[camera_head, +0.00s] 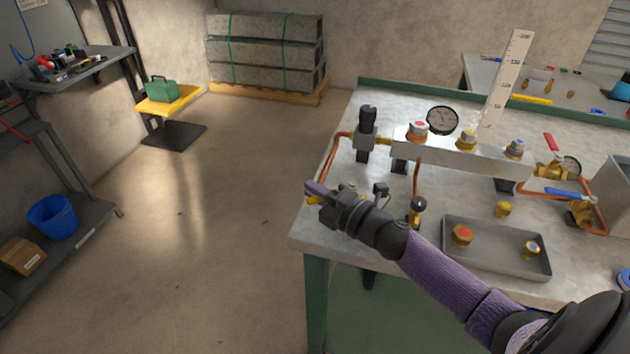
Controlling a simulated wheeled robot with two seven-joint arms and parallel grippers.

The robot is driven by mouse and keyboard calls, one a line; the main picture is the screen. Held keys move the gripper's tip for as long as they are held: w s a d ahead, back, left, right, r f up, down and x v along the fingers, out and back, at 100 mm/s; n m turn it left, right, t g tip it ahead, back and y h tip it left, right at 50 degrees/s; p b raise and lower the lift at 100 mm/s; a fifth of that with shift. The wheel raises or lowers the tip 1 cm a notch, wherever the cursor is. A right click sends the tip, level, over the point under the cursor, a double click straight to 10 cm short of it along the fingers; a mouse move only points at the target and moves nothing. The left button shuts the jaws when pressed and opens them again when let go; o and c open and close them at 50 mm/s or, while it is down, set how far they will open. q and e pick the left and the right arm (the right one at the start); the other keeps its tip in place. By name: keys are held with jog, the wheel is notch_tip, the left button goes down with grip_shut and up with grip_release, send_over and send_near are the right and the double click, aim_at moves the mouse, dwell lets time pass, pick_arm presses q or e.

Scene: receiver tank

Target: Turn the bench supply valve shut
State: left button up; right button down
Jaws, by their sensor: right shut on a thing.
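My right gripper (318,190) reaches across the front left of the bench and is shut at the lower end of a copper pipe (327,160). A bit of yellow brass (313,200) shows beside the fingers; this looks like the bench supply valve. The gripper hides most of it, so I cannot tell how its handle is turned. My left gripper is not in view.
The bench (308,232) holds a black-topped regulator (366,130), a manifold block (450,151), a gauge (443,120) and a white scale (508,80). A grey tray (490,262) holds brass caps. Red (550,143) and blue (564,194) levers stand at right.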

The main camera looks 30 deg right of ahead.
aim_at(319, 202)
jog(key=n+y, duration=0.1)
jog(key=s+n+g+y, duration=0.1)
jog(key=y, duration=0.1)
jog(key=s+n+g+y+b, duration=0.1)
jog(key=shift+a+f, duration=0.15)
jog(key=shift+f, duration=0.05)
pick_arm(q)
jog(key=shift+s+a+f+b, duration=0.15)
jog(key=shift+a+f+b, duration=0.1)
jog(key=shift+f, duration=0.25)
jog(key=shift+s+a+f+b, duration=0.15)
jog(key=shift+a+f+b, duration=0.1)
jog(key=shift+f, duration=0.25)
pick_arm(e)
jog(key=shift+s+r+n+g+y, duration=0.1)
jog(key=shift+s+n+g+y, duration=0.35)
jog(key=shift+n+g+y, duration=0.55)
jog(key=shift+s+y, duration=0.1)
jog(key=shift+y, duration=0.2)
jog(key=c, duration=0.7)
grip_release()
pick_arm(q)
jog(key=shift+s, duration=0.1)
